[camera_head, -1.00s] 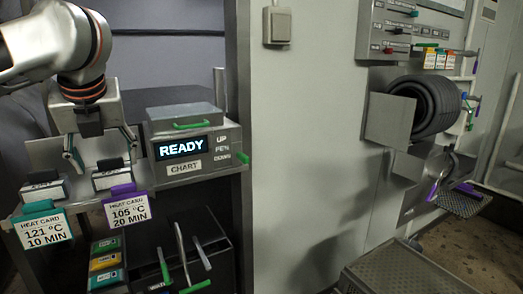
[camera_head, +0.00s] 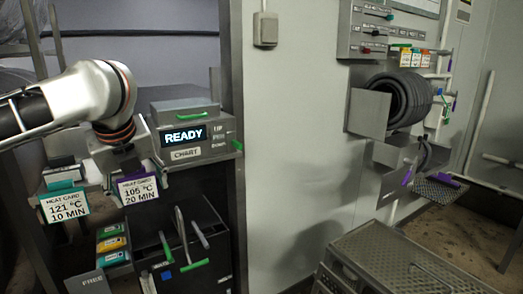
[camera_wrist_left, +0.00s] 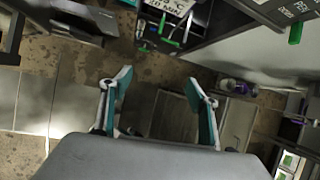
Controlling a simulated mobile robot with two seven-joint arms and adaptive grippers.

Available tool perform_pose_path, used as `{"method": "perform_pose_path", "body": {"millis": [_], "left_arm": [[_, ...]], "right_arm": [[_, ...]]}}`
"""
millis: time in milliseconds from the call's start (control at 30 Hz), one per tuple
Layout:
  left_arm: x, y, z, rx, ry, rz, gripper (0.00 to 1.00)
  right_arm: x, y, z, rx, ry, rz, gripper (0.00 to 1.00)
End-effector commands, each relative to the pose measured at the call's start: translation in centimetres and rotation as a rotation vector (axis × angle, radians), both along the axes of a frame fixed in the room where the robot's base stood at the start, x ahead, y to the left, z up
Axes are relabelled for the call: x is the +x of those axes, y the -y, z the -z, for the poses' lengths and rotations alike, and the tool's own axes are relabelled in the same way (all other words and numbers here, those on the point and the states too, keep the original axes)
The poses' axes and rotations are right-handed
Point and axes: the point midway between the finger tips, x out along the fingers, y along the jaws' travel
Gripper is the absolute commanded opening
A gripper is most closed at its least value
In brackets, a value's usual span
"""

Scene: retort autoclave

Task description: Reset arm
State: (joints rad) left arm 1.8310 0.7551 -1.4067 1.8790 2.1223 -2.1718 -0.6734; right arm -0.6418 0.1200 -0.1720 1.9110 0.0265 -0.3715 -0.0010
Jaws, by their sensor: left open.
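My left arm comes in from the left in the head view, in front of the heat card holders. The left gripper shows in the left wrist view (camera_wrist_left: 160,90), with its two teal-tipped fingers apart and nothing between them. In the head view its fingers are largely hidden at the purple heat card marked 105 °C 20 MIN (camera_head: 140,190); I cannot tell if they touch it. The teal heat card marked 121 °C 10 MIN (camera_head: 65,205) hangs to the left. My right gripper is not in view.
A box with a READY display (camera_head: 186,135) and green handles stands right of the arm. Below are a dark bin with handled tools (camera_head: 185,240) and coloured packs (camera_head: 112,245). A coil of black rings (camera_head: 402,98) sits on the right wall, above a perforated metal case (camera_head: 400,255).

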Motion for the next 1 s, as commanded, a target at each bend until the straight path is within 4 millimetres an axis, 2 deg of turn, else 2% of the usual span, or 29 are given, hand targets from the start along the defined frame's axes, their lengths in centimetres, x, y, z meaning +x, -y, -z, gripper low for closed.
{"method": "perform_pose_path", "body": {"millis": [33,200,600,800,1000], "left_arm": [[0.3,1.4,1.8,-0.039,-0.01,-0.003,0.6],[1.2,6.0,7.0,-0.196,-0.018,-0.044,0.6],[1.2,16.1,17.4,-0.61,-0.07,-0.198,0.6],[0.6,19.9,21.6,-0.821,-0.105,-0.316,0.6],[-0.2,22.4,25.5,-1.024,-0.136,-0.462,0.6]], "right_arm": [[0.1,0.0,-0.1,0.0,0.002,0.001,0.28],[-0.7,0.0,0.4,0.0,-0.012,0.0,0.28],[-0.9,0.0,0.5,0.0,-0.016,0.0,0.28],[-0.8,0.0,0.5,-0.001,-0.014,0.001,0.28],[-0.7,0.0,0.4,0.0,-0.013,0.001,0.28]]}}
